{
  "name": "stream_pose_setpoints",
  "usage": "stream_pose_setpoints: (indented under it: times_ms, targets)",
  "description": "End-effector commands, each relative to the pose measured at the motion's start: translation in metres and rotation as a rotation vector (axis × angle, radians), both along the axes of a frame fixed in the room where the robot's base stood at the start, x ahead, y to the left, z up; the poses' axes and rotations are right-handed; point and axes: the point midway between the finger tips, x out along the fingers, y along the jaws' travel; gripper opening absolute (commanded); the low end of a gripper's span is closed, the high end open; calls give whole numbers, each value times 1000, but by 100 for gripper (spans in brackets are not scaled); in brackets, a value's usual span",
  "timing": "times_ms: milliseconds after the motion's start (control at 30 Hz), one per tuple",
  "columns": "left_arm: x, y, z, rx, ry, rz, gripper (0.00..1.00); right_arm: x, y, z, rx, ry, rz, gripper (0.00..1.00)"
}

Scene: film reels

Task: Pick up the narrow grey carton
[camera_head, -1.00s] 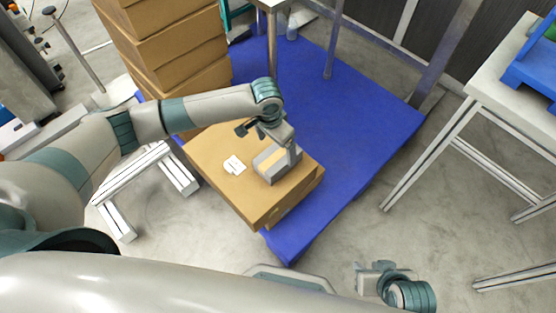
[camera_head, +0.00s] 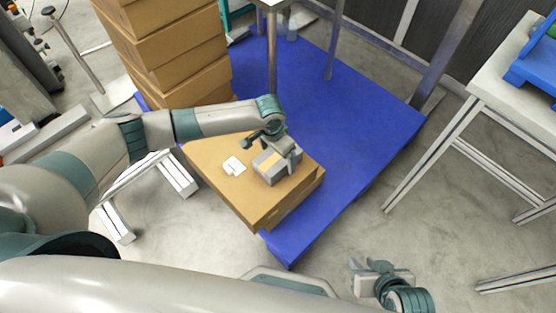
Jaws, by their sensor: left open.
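The narrow grey carton (camera_head: 268,166) sits on top of a brown cardboard box (camera_head: 225,184), near its right side. A tan strip runs along its top. My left gripper (camera_head: 279,157) is open and right at the carton, with its fingers over the carton's top and right side. The gripper hides part of the carton, and I cannot tell whether the fingers touch it. My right gripper (camera_head: 367,269) is low at the bottom right, away from the carton, with its fingers apart and nothing between them.
White labels (camera_head: 234,166) lie on the box beside the carton. The box rests on a blue platform (camera_head: 355,125). A stack of brown boxes (camera_head: 180,55) rises behind my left arm. A white table (camera_head: 500,75) with a blue tray (camera_head: 537,68) stands at the right.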

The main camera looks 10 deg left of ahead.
Motion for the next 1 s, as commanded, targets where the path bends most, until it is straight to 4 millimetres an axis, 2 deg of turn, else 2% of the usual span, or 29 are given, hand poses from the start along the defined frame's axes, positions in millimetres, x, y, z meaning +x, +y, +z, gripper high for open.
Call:
stream_pose_setpoints:
  times_ms: [100, 300, 833, 867, 1000]
  targets:
    - [5, 1, -17, 1, 0, 0, 92, 4, 4, -2, 14, -23, 2, 31]
    - [7, 0, -36, 1, 1, 0, 92, 10, 12, 2, 39, -65, 6, 31]
    - [8, 0, -39, 0, 0, 0, 92, 6, 14, 3, 43, -64, 10, 31]
    - [8, 0, -39, 0, 0, 0, 87, 6, 14, 3, 43, -64, 10, 31]
    - [8, 0, -39, 0, 0, 0, 54, 6, 14, 3, 43, -64, 11, 31]
